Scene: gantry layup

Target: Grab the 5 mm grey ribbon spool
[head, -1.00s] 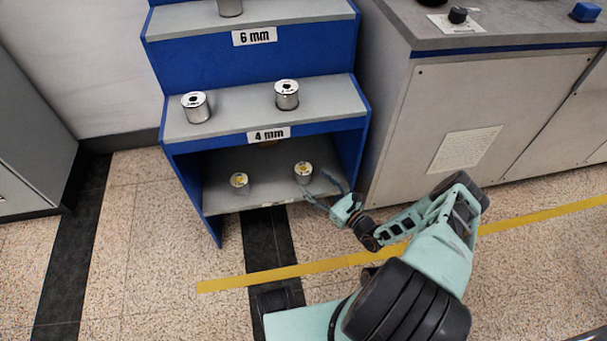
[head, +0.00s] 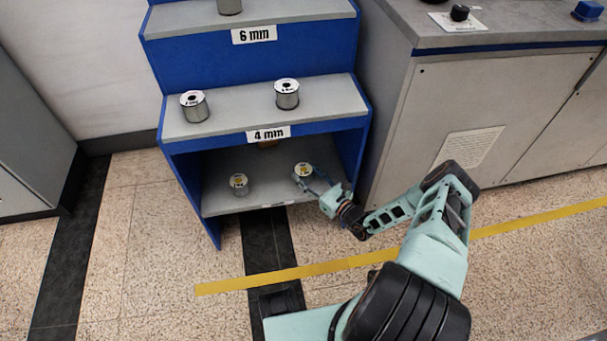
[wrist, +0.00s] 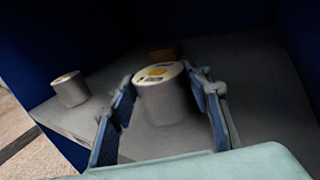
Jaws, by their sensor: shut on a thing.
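A grey ribbon spool (head: 303,171) with a white and yellow top stands upright at the right of the lowest shelf. It also shows in the wrist view (wrist: 163,100), between the two blue fingers. My gripper (head: 310,174) reaches into the bottom bay from the front right and is shut on this spool. In the wrist view my gripper (wrist: 160,103) has one finger at each side of it. A second, similar spool (head: 239,184) stands to the left on the same shelf, apart from my gripper. The print on both tops is too small to read.
The bottom bay lies under the shelf labelled 4 mm (head: 268,133), with blue side walls close by. Two silver spools stand on that shelf. A small brown block (wrist: 165,54) lies behind the held spool. A grey cabinet (head: 480,120) stands to the right.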

